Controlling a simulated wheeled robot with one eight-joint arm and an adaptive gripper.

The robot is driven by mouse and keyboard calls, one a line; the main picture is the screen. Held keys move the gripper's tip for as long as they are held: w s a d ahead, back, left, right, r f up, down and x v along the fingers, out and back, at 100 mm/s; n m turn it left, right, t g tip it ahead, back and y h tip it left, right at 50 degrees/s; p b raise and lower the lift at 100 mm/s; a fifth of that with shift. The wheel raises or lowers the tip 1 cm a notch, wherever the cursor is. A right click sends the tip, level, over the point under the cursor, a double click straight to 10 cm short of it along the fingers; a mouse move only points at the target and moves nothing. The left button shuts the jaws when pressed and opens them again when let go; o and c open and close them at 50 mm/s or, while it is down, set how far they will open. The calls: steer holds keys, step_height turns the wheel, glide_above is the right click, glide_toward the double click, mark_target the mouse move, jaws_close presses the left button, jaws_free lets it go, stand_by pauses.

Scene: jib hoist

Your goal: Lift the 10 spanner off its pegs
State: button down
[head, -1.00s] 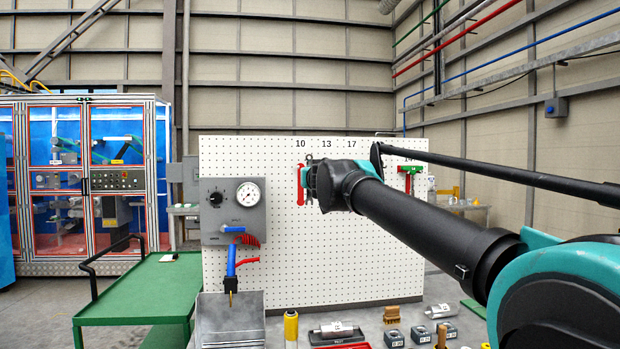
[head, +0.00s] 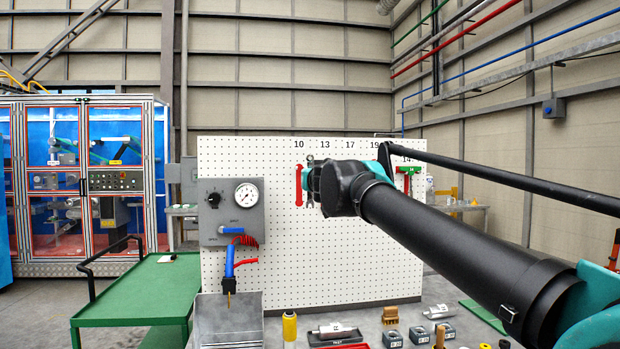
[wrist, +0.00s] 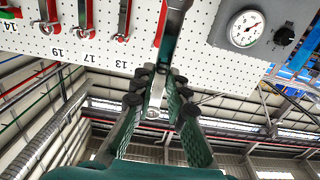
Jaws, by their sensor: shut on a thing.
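The 10 spanner (head: 310,161) is a dark grey bar, upright in front of the pegboard under the 10 label. Its red outline (head: 299,186) shows bare just left of it. My gripper (head: 313,183) is shut on the middle of the spanner, whose ends stick out above and below. In the wrist view, which is upside down, the spanner (wrist: 176,22) runs between my gripper's two fingers (wrist: 160,100). It looks apart from the board, with the red outline (wrist: 162,22) beside it. The pegs behind it are hard to make out.
The white pegboard (head: 270,270) carries a gauge panel (head: 214,225) on the left. Other spanners (wrist: 85,15) hang beside the 10 place. A green cart (head: 135,290) stands at left. Blocks and weights (head: 392,339) lie in front of the board.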

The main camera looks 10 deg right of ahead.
steer(key=s, duration=0.6)
steer(key=shift+s, duration=0.25)
stand_by(0.5)
steer(key=shift+s, duration=0.1)
